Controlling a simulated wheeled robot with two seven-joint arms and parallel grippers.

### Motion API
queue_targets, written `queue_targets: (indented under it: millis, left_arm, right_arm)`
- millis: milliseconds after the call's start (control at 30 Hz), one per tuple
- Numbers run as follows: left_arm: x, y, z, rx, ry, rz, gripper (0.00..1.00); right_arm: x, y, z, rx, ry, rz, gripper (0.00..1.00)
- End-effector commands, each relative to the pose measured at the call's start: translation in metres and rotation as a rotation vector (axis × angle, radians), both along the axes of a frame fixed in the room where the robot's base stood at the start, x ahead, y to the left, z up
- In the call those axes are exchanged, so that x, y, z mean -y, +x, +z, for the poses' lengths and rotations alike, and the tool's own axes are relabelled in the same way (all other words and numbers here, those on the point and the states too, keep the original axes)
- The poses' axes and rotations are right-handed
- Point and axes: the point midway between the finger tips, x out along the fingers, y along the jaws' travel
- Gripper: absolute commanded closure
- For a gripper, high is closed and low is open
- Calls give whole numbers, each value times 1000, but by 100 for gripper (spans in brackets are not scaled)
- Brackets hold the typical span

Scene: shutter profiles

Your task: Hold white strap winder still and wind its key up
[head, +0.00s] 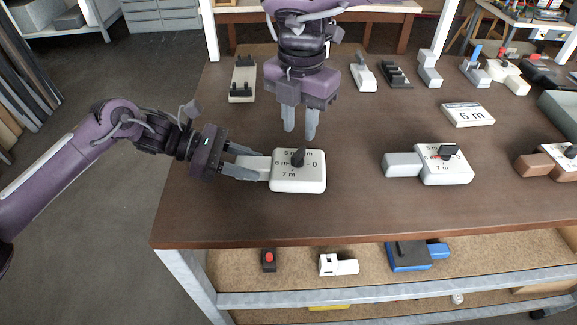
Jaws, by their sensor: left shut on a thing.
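The white strap winder (312,181) lies on the brown table, with dial markings and a black key (298,157) on its top face. A pale grey block-like handle (255,168) sticks out from its left side. My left gripper (248,166) comes in from the left and is shut on this handle. My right gripper (300,133) points down from the top, just behind the key and apart from it. Its two fingers show a gap with nothing between them.
A similar white winder with a grey handle (403,164) lies to the right, and a brown-handled one (533,165) at the right edge. Several small devices line the table's back. Table between the two white winders is clear.

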Motion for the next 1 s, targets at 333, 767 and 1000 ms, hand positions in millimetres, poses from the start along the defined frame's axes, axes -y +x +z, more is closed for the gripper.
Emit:
queue_targets:
  millis: [333, 767, 1000]
  left_arm:
    - [0, 0, 0, 1, 0, 0, 91]
    - [0, 0, 0, 1, 0, 0, 91]
    - [0, 0, 0, 1, -1, 0, 91]
  right_arm:
    - [0, -1, -47, -4, 0, 2, 71]
    - [0, 0, -62, -1, 1, 3, 71]
    - [0, 0, -61, -1, 1, 3, 89]
